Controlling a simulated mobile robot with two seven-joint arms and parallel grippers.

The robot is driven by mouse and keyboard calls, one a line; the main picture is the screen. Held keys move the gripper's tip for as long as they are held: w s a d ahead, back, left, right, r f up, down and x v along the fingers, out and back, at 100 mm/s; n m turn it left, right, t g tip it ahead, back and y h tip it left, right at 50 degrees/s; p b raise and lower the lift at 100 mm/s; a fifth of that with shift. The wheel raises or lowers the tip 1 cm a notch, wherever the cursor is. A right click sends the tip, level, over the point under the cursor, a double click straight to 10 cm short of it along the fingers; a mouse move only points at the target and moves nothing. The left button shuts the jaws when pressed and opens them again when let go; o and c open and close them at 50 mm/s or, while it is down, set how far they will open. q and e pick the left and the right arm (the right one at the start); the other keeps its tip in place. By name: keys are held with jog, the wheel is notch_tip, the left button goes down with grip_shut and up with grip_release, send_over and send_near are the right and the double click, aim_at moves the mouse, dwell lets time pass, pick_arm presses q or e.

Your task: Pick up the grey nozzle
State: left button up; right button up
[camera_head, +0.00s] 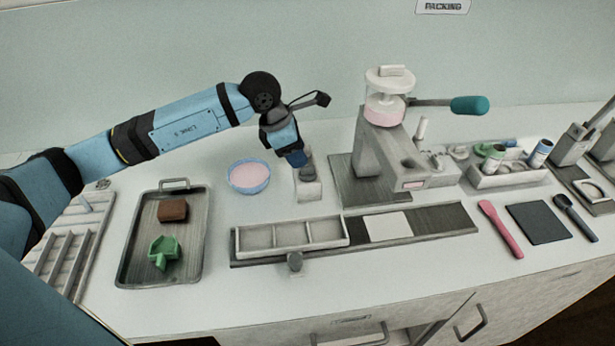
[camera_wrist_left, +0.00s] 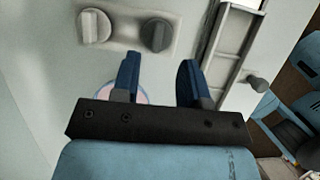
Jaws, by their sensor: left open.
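The grey nozzle (camera_wrist_left: 157,34) stands in a pale holder (camera_wrist_left: 125,48) beside a whiter nozzle (camera_wrist_left: 95,27) in the left wrist view. In the head view the grey nozzle (camera_head: 308,173) is on the near part of the holder (camera_head: 308,191); the far part is partly behind my gripper. My left gripper (camera_head: 297,159) is above and just left of the holder, pointing down. In the left wrist view its two blue fingers (camera_wrist_left: 158,82) are apart with nothing gripped; both nozzles lie beyond the fingertips. My right gripper is not in view.
A pink-filled bowl (camera_head: 249,177) stands left of the holder, a press (camera_head: 384,150) right of it. A three-compartment tray (camera_head: 238,243) with a grey knob (camera_head: 294,262) lies in front. A dark tray (camera_head: 128,265) holds a brown block (camera_head: 173,210) and a green piece (camera_head: 164,251).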

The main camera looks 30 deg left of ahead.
aim_at(306, 167)
pick_arm(q)
jog(key=p+x, duration=0.1)
jog(key=x, duration=0.4)
jog(key=shift+w, duration=0.15)
grip_shut()
jog(key=shift+r, duration=0.1)
notch_tip(306, 167, up, 20)
jog(key=b, duration=0.1)
dwell(0.5)
